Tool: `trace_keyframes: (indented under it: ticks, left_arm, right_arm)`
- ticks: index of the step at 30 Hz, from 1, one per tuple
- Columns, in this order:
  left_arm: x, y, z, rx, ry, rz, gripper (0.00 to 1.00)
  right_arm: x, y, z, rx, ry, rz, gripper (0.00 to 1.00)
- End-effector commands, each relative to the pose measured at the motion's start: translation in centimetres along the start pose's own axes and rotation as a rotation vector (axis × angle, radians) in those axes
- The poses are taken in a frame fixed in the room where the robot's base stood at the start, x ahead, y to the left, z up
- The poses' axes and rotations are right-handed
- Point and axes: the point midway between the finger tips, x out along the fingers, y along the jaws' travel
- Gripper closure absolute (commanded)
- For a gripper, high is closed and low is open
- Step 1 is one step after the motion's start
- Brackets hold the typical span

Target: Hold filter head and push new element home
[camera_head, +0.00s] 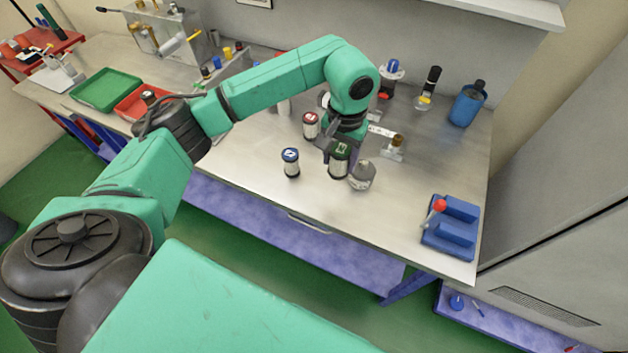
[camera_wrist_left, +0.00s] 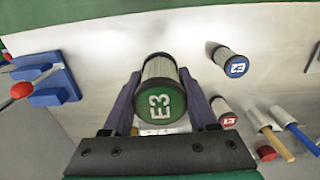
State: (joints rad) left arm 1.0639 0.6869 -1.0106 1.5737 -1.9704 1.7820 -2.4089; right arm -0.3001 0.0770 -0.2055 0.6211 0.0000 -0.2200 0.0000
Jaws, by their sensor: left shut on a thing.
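My left gripper (camera_head: 335,150) is shut on the filter element E3 (camera_head: 340,162), a pale cylinder with a dark green cap. In the left wrist view, E3 (camera_wrist_left: 162,92) sits between the two fingers (camera_wrist_left: 160,112), its lettered cap facing the camera. Element E2 (camera_head: 290,162), with a blue cap, stands upright to its left on the bench. Element E1 (camera_head: 311,124), with a red cap, stands behind E2. A clear bowl (camera_head: 362,176) is close to the right of E3. I cannot tell which fitting is the filter head. My right gripper is out of view.
A brass-topped fitting (camera_head: 395,148) stands behind and right of E3. A blue stand with a red-knobbed tool (camera_head: 450,228) is near the right front edge. A blue canister (camera_head: 467,104) stands at back right. Green (camera_head: 107,90) and red trays are left. The right front bench is mostly clear.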

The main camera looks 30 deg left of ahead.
Motion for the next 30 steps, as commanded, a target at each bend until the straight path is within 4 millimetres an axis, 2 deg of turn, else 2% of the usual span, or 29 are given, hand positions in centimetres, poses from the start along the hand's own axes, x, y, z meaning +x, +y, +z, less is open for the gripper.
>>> trace_keyframes:
  ticks: [1,5,12,16,30]
  left_arm:
    - [-0.8,0.8,-1.2,0.000,0.004,0.000,0.96]
    - [-2.8,2.3,-4.2,0.000,0.002,-0.006,0.96]
    - [-5.3,4.4,-8.2,0.001,0.000,-0.011,0.96]
    - [-5.7,4.8,-9.1,0.001,0.000,-0.013,0.96]
    - [-5.6,4.8,-9.3,0.001,0.000,-0.013,0.96]
  right_arm:
    - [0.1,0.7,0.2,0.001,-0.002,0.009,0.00]
    - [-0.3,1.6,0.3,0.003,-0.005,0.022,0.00]
    - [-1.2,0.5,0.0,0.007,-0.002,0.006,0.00]
    - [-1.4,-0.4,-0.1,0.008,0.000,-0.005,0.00]
    - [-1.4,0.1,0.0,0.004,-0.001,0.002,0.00]
